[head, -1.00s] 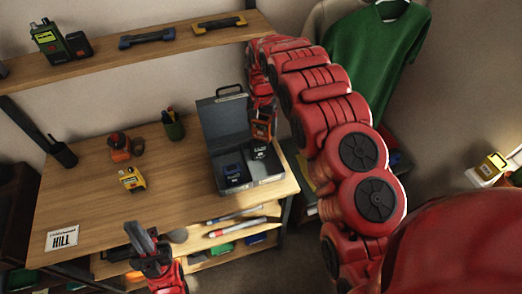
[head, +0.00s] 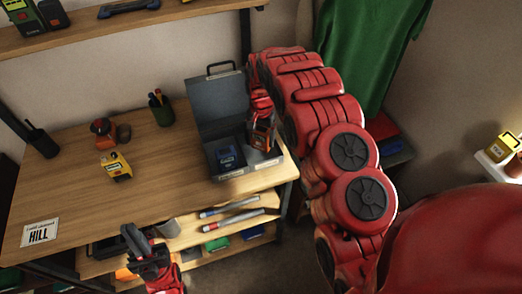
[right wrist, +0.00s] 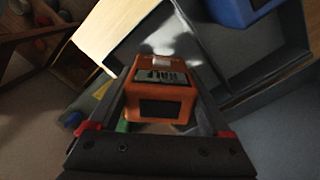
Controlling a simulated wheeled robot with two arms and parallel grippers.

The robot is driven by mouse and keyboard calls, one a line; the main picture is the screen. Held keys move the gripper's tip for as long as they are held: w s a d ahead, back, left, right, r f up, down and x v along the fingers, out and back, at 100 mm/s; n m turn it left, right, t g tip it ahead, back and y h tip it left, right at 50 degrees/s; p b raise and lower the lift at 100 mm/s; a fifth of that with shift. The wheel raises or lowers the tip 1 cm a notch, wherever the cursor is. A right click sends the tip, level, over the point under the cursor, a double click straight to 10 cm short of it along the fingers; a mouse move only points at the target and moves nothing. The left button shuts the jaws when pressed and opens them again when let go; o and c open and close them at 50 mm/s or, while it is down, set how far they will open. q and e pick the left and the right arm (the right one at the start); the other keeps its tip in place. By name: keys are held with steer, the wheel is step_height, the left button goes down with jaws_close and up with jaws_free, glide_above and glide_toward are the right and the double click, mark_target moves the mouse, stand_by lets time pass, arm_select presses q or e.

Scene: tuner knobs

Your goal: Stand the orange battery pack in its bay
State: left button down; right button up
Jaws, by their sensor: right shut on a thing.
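The orange battery pack (head: 261,138) is in my right gripper (head: 262,122), over the right part of the open grey case (head: 233,175) on the desk. In the right wrist view the pack (right wrist: 160,98) sits between the two fingers (right wrist: 160,112), with a dark panel on its face. I cannot tell whether it touches the case floor. A blue pack (head: 227,156) stands in the case to its left and also shows at the top of the right wrist view (right wrist: 240,10). My left gripper (head: 146,245) is open and empty in front of the desk.
A yellow device (head: 115,167), a red-orange item (head: 103,130) and a pen cup (head: 160,108) stand on the desk left of the case. A shelf below holds markers (head: 230,208). The case's raised lid (head: 217,100) is behind the pack. The desk's middle is clear.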

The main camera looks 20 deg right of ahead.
mark_target(261, 144)
steer(key=shift+f+p, duration=0.85)
steer(key=shift+f, duration=1.05)
steer(key=o, duration=1.6)
steer(key=shift+f, duration=0.1)
